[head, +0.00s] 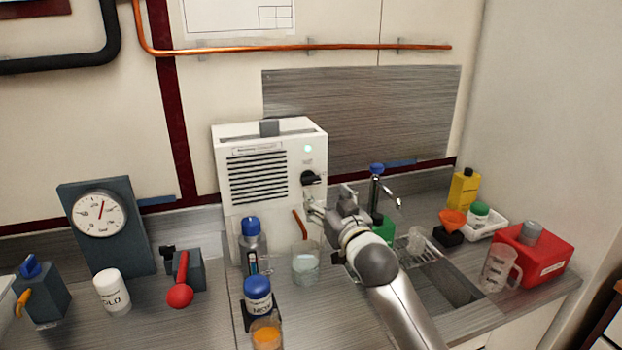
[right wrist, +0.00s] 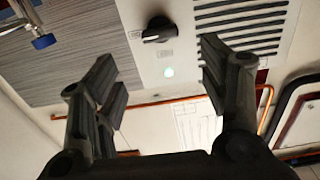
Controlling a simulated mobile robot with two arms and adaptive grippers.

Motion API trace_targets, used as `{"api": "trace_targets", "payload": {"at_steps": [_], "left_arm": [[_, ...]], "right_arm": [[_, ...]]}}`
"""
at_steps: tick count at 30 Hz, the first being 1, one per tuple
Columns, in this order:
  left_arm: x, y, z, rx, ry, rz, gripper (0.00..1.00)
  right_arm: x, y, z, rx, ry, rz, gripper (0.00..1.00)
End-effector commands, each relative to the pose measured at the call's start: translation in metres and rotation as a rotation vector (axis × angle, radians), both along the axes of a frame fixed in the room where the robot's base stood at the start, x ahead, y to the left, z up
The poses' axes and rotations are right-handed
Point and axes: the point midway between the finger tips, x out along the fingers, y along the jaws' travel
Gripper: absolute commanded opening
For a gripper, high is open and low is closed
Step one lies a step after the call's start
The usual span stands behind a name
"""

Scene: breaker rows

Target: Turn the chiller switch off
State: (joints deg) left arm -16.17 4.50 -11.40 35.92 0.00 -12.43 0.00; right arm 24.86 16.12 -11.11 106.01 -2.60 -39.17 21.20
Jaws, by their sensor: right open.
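The chiller is a white box (head: 246,209) with black vent slots, standing against the back wall in the head view. Its switch is a black rotary knob (head: 311,178) on the right of the front, with a pale green lit lamp (head: 308,149) above it. My right gripper (head: 328,197) is open, just below and to the right of the knob. In the right wrist view, which looks upside down, the knob (right wrist: 158,29) lies beyond my right gripper's spread fingers (right wrist: 157,68), between them and apart from both. The lamp (right wrist: 168,72) shows there too. My left gripper is not in view.
A clear beaker (head: 306,265), a blue-capped bottle (head: 252,245) and a blue-lidded jar (head: 258,295) stand in front of the chiller. A sink with a blue-topped tap (head: 376,170) is on the right. A gauge (head: 98,214) and a red-handled lever (head: 180,294) are on the left.

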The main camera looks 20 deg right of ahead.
Motion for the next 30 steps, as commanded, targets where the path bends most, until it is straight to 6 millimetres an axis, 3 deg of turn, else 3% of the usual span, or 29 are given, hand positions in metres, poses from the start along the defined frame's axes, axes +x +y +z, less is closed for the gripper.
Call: {"api": "trace_targets", "payload": {"at_steps": [1, 3, 6, 8, 15, 18, 30], "left_arm": [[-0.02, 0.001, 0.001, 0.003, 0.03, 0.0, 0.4], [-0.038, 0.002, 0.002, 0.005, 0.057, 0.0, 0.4], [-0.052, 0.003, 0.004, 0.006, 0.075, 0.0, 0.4], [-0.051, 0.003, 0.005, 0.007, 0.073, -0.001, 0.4], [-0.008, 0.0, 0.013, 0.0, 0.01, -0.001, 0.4], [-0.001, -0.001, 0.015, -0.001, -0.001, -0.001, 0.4], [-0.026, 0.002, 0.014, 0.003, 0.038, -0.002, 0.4]], "right_arm": [[0.007, 0.0, 0.002, 0.0, 0.0, 0.0, 0.68], [0.016, 0.001, 0.002, 0.0, 0.002, 0.0, 0.68], [0.031, 0.002, 0.001, 0.001, 0.002, 0.0, 0.68], [0.039, 0.002, 0.002, 0.001, 0.002, 0.0, 0.68], [0.071, 0.003, 0.001, -0.001, 0.002, 0.0, 0.68], [0.081, 0.003, 0.001, 0.0, 0.002, 0.0, 0.68], [0.096, 0.004, 0.0, 0.0, 0.002, 0.001, 0.68]]}}
